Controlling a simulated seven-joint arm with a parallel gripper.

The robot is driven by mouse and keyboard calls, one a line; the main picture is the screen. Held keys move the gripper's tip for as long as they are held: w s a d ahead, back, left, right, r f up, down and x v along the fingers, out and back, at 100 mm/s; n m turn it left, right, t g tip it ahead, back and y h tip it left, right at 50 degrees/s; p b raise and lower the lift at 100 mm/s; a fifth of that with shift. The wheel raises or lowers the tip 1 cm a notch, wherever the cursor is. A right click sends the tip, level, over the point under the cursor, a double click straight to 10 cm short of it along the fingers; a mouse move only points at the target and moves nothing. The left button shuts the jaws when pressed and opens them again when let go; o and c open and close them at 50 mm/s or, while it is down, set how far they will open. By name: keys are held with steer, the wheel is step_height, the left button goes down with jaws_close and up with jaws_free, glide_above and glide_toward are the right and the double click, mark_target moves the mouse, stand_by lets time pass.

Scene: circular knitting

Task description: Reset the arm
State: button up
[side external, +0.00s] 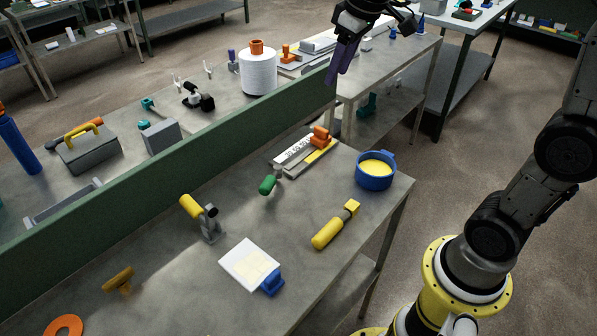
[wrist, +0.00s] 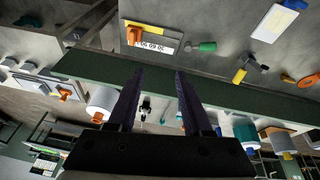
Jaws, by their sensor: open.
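My gripper (side external: 343,62) is at the top of the side external view, raised above the green divider (side external: 190,155) along the table's back. In the wrist view its two dark purple fingers (wrist: 155,98) are well apart with nothing between them. It is open and empty, clear of every object. The view between the fingers shows the divider and the bench behind it.
The grey table (side external: 160,240) holds a blue pot (side external: 376,172), a yellow-handled tool (side external: 335,225), a white pad with a blue clip (side external: 252,266), a green-handled tool (side external: 268,184) and a yellow-topped fixture (side external: 203,217). A white spool (side external: 258,72) stands behind the divider.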

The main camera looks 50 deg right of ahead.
steer(key=s+a+t, duration=0.2)
steer(key=s+a, duration=0.2)
steer(key=s, duration=1)
steer(key=s+f+m, duration=0.1)
steer(key=s+f, duration=0.5)
steer(key=shift+s+a+f+y, duration=0.2)
steer(key=shift+s+a+y, duration=0.1)
steer(key=shift+a, duration=0.15)
